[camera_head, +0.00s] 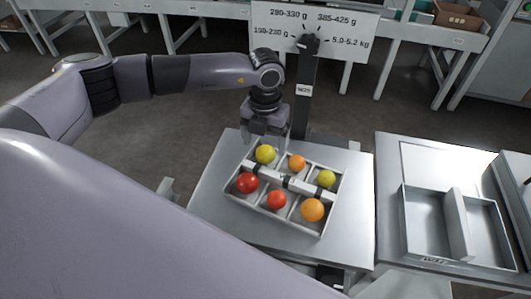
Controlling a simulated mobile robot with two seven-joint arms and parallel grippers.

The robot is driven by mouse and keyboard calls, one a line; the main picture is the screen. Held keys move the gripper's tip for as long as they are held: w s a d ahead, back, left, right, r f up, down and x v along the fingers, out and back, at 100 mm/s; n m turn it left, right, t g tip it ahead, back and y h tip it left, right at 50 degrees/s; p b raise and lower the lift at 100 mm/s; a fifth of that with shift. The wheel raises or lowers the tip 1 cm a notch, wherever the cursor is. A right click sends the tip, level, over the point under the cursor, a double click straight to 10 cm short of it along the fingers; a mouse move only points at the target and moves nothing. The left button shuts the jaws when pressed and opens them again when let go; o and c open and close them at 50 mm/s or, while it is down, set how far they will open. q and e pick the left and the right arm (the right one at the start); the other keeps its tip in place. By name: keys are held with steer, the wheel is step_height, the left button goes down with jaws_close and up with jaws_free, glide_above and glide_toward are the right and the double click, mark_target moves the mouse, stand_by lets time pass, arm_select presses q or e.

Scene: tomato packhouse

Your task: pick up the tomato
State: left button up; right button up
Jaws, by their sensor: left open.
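A divided tray (322,232) on a grey metal table holds several round tomatoes, one to a compartment. The back row has a yellow tomato (264,154) at left, an orange one (297,163) in the middle and a yellow-green one (326,178) at right. The front row has a red tomato (248,183) at left, a smaller red one (277,200) in the middle and a large orange one (312,210) at right. My left gripper (265,140) points down, open, at the tray's back left, just above or behind the yellow tomato; contact cannot be told.
A dark post (304,90) with a white weight sign (340,37) stands behind the tray. To the right, another table holds an empty two-part metal bin (408,225). Long white benches (200,9) line the back. The table right of the tray is clear.

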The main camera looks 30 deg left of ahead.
mark_target(265, 149)
arm_select(q)
step_height(265, 149, down, 4)
steer(key=shift+r, duration=0.2)
steer(key=shift+c, duration=0.4)
steer(key=c, duration=0.8)
steer(key=shift+o, duration=0.2)
steer(key=shift+r, duration=0.1)
